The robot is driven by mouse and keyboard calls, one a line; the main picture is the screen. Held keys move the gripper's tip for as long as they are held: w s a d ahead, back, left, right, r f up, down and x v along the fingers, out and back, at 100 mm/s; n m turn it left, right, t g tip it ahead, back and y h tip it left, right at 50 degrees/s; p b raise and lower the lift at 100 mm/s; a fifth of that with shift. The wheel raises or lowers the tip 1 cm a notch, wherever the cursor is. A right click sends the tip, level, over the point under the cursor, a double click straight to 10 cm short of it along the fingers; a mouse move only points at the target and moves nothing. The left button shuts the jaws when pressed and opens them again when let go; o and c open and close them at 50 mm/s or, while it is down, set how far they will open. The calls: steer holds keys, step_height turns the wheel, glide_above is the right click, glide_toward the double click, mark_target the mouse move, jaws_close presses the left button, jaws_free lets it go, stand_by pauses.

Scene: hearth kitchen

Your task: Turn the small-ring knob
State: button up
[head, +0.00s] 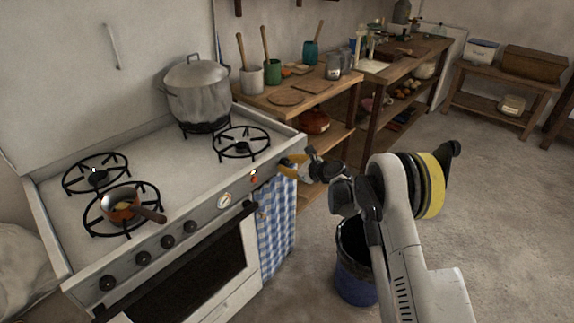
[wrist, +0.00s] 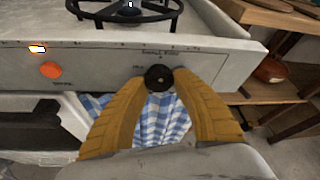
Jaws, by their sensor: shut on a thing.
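The small-ring knob (wrist: 159,77) is a round black knob on the stove's front panel, under small printed lettering. In the wrist view it sits between the two yellow fingertips of my gripper (wrist: 160,79), which are shut on it from left and right. In the head view my gripper (head: 290,162) reaches the right end of the stove's front panel (head: 210,205). There the fingers hide the knob. I cannot clearly read which way the knob's mark points.
A lit indicator (wrist: 37,49) and an orange button (wrist: 51,69) are left of the knob. A blue checked towel (head: 277,225) hangs below. A large pot (head: 198,92) and a small copper pan (head: 122,208) stand on the stove. A blue bin (head: 357,275) is on the floor near my arm.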

steer(key=shift+t, duration=0.3)
steer(key=n+t+h, duration=0.1)
steer(key=n+t, duration=0.1)
steer(key=n, duration=0.2)
steer(key=shift+a, duration=0.1)
steer(key=n+t, duration=0.1)
steer(key=n, duration=0.2)
steer(key=shift+t, duration=0.4)
steer(key=shift+n+t, duration=0.7)
steer(key=shift+n, duration=0.9)
steer(key=o, duration=1.2)
